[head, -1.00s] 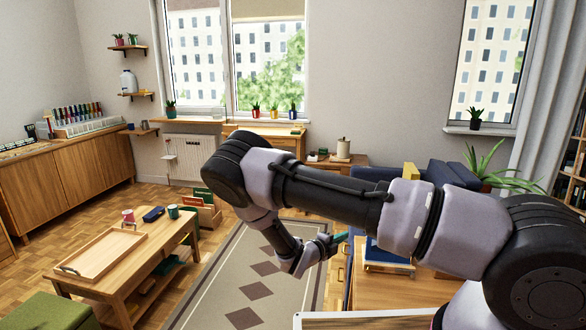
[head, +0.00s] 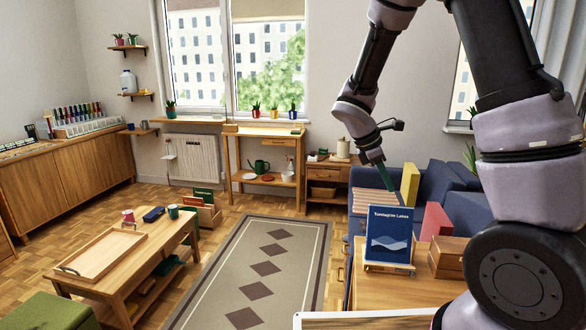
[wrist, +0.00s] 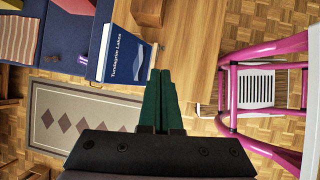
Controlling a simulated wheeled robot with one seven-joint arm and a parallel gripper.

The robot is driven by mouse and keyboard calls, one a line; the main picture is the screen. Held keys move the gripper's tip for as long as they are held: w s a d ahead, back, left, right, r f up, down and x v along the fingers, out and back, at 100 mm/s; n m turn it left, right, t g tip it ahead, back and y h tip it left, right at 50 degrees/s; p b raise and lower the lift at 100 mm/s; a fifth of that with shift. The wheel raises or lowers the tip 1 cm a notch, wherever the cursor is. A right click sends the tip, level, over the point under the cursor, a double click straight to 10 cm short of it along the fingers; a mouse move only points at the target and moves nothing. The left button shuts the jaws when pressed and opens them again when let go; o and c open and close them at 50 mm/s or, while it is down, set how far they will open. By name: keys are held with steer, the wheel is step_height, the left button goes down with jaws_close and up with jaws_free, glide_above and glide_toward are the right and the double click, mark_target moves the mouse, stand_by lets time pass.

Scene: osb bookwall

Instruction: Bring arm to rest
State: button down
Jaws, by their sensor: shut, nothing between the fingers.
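My arm is raised on the right of the head view, with the elbow above the top of the picture and the forearm hanging down. My gripper (head: 376,160) points downward, above the sofa and behind the blue book. In the wrist view its green fingers (wrist: 158,100) lie together with nothing between them.
A wooden cabinet top (head: 385,290) lies below. A red book (head: 434,222), a wooden box (head: 449,257) and a yellow book (head: 410,185) stand close by. A blue sofa (head: 455,175) is behind. A pink-framed item (wrist: 222,95) shows at right in the wrist view. The rug (head: 265,262) is clear.

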steer(key=s+r+m+t+y, duration=0.6)
steer(key=s+r+m+y, duration=0.2)
steer(key=s+r+m, duration=1)
step_height(320, 180, up, 4)
steer(key=a+m, duration=0.1)
steer(key=m, duration=0.1)
steer(key=shift+m+t, duration=0.3)
steer(key=c, duration=1.5)
jaws_free()
steer(key=shift+d, duration=0.1)
steer(key=shift+c, duration=0.2)
